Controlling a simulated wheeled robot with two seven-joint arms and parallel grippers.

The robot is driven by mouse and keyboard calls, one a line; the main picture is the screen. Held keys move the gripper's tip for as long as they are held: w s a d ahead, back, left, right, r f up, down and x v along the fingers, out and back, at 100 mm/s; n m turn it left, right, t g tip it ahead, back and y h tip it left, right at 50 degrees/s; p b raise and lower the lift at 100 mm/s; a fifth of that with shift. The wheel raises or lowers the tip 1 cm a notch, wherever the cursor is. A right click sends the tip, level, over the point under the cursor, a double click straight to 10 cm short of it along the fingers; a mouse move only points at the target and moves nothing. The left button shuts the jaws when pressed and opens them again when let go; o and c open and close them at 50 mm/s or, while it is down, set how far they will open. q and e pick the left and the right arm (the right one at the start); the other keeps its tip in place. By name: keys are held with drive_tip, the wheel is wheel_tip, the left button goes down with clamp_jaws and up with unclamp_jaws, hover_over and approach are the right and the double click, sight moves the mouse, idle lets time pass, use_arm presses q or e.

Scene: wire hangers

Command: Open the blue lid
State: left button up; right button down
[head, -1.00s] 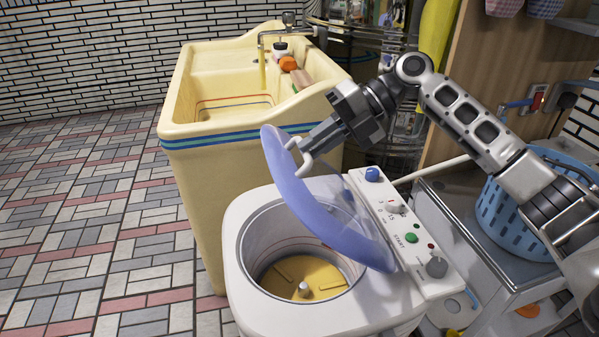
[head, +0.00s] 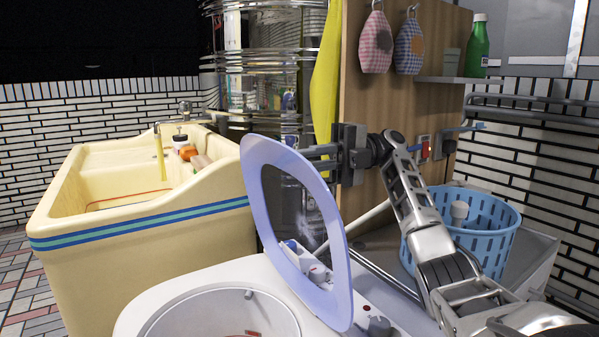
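The blue lid (head: 331,230) is a pale blue ring with a clear centre. It stands steeply raised, near upright, at the right side of the white washing machine's (head: 178,285) round opening. The drum opening (head: 225,315) is uncovered at the bottom of the view. My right gripper (head: 312,157) is at the lid's upper right edge, on its far side from the opening. Its fingertips are partly hidden by the rim, so I cannot tell whether it is shut on it. My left gripper is out of view.
A cream sink (head: 140,240) stands to the left behind the washer. A blue basket (head: 490,225) sits on a grey surface to the right. A wooden panel (head: 415,95) with hanging cloths and a yellow item (head: 326,75) is behind my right arm.

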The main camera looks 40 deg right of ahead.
drive_tip(key=shift+d, duration=0.1)
idle(0.3)
drive_tip(key=c, duration=1.5)
unclamp_jaws()
drive_tip(key=shift+o, duration=0.2)
drive_tip(key=shift+r, duration=0.15)
